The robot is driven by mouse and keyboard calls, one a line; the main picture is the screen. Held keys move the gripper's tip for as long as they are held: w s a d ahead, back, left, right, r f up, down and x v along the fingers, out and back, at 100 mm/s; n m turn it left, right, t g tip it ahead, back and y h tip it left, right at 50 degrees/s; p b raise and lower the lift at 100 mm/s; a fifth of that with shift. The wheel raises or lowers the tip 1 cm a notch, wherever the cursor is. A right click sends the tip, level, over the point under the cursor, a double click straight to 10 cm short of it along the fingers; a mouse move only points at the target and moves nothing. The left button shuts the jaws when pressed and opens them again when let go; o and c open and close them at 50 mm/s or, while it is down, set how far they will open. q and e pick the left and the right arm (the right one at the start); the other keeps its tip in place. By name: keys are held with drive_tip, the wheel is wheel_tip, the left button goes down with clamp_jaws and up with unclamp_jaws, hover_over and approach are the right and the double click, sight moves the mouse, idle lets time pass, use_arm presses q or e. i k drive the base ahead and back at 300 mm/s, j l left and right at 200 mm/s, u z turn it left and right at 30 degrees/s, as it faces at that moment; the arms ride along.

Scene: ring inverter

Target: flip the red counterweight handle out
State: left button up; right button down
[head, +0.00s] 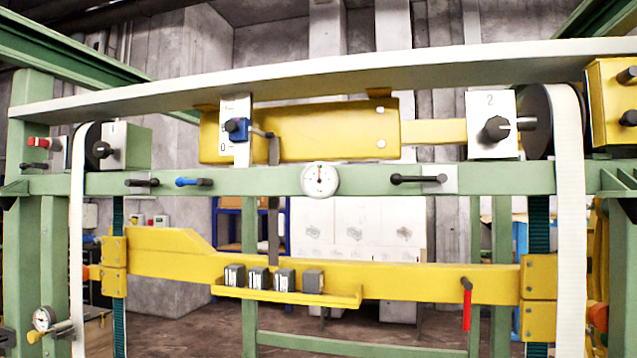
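A red handle (467,310) hangs straight down from a dark pivot near the right end of the lower yellow beam (400,281). Its red grip reaches below the beam's lower edge. A second, smaller red-ended lever (40,142) sticks out sideways on the left green post. I cannot tell from the picture alone which of them belongs to the counterweight. Neither of my grippers is in view, and nothing touches either handle.
A yellow shelf (330,300) on the lower beam carries several small grey blocks. The green crossbar (370,181) holds a round dial (320,179), a blue lever (194,182) and black levers. White belts (571,220) run down both sides. The space before the red hanging handle looks clear.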

sight(468, 285)
drive_tip(key=k+l, duration=0.5)
drive_tip(key=z, duration=1.55)
